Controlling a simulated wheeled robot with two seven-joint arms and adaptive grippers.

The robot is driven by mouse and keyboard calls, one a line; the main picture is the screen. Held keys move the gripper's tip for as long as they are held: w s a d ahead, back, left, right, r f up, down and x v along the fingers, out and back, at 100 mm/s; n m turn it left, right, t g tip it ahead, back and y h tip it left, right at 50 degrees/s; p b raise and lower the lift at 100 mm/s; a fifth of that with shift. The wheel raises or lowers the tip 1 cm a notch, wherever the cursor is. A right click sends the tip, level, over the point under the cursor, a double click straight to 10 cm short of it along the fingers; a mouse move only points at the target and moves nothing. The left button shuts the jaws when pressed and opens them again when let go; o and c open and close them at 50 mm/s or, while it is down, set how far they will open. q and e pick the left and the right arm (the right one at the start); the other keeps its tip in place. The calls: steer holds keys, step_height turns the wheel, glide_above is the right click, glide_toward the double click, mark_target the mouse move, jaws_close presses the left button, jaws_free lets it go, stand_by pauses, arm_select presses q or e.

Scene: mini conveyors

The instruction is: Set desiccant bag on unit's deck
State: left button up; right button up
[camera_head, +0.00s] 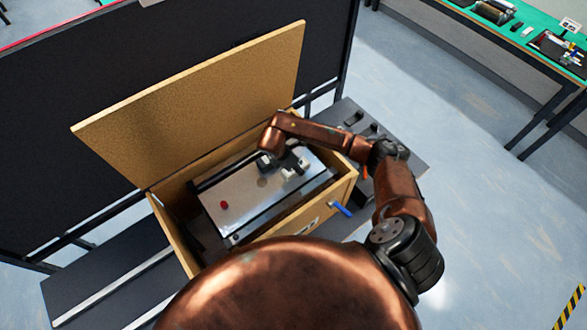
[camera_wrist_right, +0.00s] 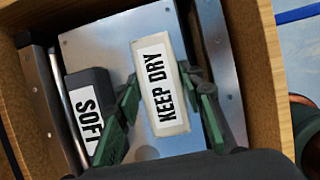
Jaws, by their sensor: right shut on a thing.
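The desiccant bag (camera_wrist_right: 163,85) is a pale block with a white "KEEP DRY" label. My right gripper (camera_wrist_right: 162,78) has a green finger on each side of it and is shut on it. In the head view my right gripper (camera_head: 284,163) is over the unit's silver deck (camera_head: 247,190), toward its right end. The deck also shows behind the bag in the wrist view (camera_wrist_right: 110,45). Whether the bag touches the deck is unclear. The unit sits inside an open wooden crate (camera_head: 178,232). My left gripper is out of view.
A dark block (camera_wrist_right: 88,88) with a white label is left of the bag. A red knob (camera_head: 224,205) is on the deck's left part. The crate's lid (camera_head: 200,100) stands open behind. A blue-handled item (camera_head: 340,209) is at the crate's front right.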

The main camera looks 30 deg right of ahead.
steer(key=shift+f, duration=0.25)
steer(key=f+p, duration=0.1)
steer(key=w+f, duration=0.1)
steer(key=f, duration=0.1)
steer(key=shift+w+a+f+p, duration=0.1)
steer(key=shift+f+p, duration=0.05)
steer(key=shift+p, duration=0.2)
steer(key=shift+f, duration=0.2)
steer(key=shift+s, duration=0.25)
steer(key=o, duration=0.9)
steer(key=shift+w+f, duration=0.1)
steer(key=shift+w, duration=0.05)
steer(key=shift+o, duration=1.4)
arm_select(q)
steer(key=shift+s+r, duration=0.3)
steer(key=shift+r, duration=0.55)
